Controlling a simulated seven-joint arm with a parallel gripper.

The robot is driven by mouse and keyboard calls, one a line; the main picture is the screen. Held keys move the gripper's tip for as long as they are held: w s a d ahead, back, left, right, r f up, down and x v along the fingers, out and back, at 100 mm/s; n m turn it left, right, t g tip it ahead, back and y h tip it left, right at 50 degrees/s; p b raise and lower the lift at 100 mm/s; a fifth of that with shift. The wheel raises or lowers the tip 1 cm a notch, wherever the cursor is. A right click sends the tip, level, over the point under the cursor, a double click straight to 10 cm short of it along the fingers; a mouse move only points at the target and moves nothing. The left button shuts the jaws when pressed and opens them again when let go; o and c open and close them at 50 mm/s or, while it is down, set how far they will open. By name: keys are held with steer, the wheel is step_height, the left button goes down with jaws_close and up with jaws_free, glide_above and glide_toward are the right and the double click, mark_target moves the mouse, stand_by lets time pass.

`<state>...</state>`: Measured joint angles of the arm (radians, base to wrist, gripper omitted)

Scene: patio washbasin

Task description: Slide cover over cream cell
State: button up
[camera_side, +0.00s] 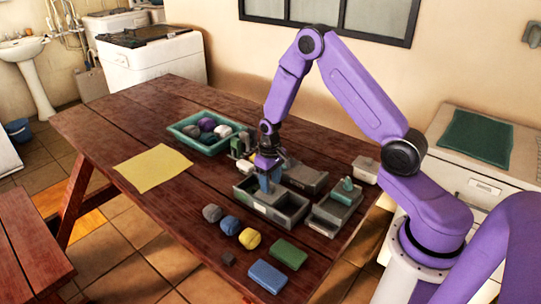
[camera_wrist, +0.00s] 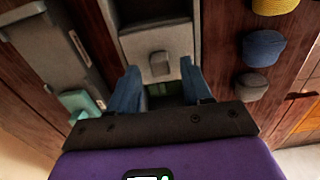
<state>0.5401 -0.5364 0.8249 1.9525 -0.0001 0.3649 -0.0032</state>
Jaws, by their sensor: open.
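A grey open-topped box (camera_side: 284,217) stands on the table below my gripper (camera_side: 266,184). In the wrist view a light grey cover (camera_wrist: 150,40) with a small raised knob (camera_wrist: 158,63) lies across part of a grey box. My gripper (camera_wrist: 160,88) is open, its blue fingers on either side of the space just below the knob in that picture; I cannot tell whether they touch anything. A strip of green shows between the fingers, under the cover's near edge. I cannot make out a cream cell; the cover and my gripper hide part of the box.
Beside it stand a grey tray (camera_side: 305,174) and a grey unit with a teal piece (camera_side: 347,185). A teal tray (camera_side: 185,143) holds several lumps. Grey, blue and yellow (camera_side: 250,238) lumps and green (camera_side: 289,254) and blue (camera_side: 268,277) blocks lie in front. A yellow sheet (camera_side: 153,168) lies left.

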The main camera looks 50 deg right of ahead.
step_height(320, 180, up, 16)
steer(key=shift+r, duration=0.15)
stand_by(0.3)
steer(key=shift+a, duration=0.1)
steer(key=s+a+r+n, duration=0.4)
steer(key=s+a+n, duration=0.2)
steer(key=s+a, duration=0.65)
steer(key=s+r+n, duration=0.1)
steer(key=s+n, duration=0.5)
steer(key=s, duration=1.2)
steer(key=shift+d+n, duration=0.2)
steer(key=shift+n, duration=0.1)
steer(key=shift+w, duration=0.1)
